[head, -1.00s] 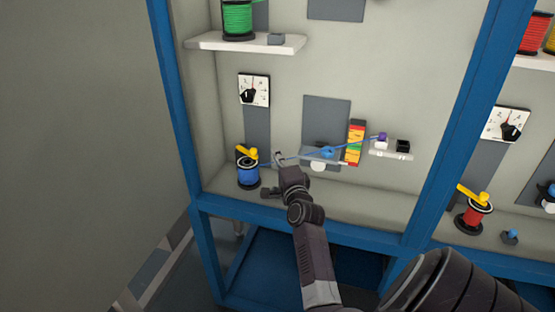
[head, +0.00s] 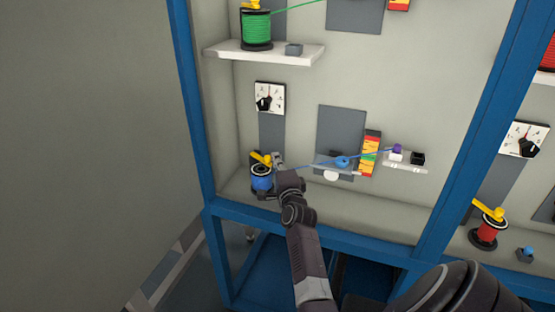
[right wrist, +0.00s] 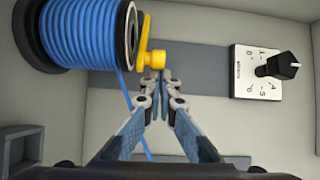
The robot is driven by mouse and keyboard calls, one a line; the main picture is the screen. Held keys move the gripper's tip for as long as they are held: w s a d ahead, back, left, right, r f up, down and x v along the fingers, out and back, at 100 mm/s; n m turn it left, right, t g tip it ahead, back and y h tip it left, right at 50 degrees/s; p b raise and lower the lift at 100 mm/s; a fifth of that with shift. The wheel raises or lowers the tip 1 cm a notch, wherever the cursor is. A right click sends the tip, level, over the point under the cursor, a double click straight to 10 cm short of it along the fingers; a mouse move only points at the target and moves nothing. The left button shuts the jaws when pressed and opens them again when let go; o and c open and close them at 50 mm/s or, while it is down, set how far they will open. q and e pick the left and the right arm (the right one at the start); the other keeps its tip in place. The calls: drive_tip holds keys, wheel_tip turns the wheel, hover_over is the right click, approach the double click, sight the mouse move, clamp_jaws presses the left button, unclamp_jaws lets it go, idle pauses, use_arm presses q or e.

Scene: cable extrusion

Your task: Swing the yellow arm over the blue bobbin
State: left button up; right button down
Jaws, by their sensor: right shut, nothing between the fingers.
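The blue bobbin (head: 261,179) stands at the lower left of the cabinet; in the right wrist view it fills the upper left as a spool of blue cable (right wrist: 82,33). The yellow arm (head: 261,158) sits at the bobbin's top; in the right wrist view its knob (right wrist: 152,60) points towards my fingers. My right gripper (right wrist: 158,78) is shut and empty, its fingertips right beside the yellow knob; I cannot tell whether they touch it. In the head view the right gripper (head: 278,160) is just right of the bobbin. My left gripper is not in view.
A dial (head: 270,97) is on the back wall above the bobbin. A blue cable (head: 315,162) runs right from the bobbin past a blue part (head: 341,162) to a small shelf (head: 405,167). The green spool's shelf (head: 230,52) is above. A blue frame post (head: 194,120) stands at left.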

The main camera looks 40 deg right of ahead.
sight(265, 160)
drive_tip(key=a+p, duration=0.2)
drive_tip(key=a, duration=0.1)
drive_tip(key=shift+a+r+p, duration=0.2)
drive_tip(key=shift+p, duration=0.2)
drive_tip(key=shift+w+a+f, duration=0.1)
drive_tip(key=shift+a, duration=0.1)
drive_tip(key=shift+f, duration=0.15)
drive_tip(key=shift+a, duration=0.1)
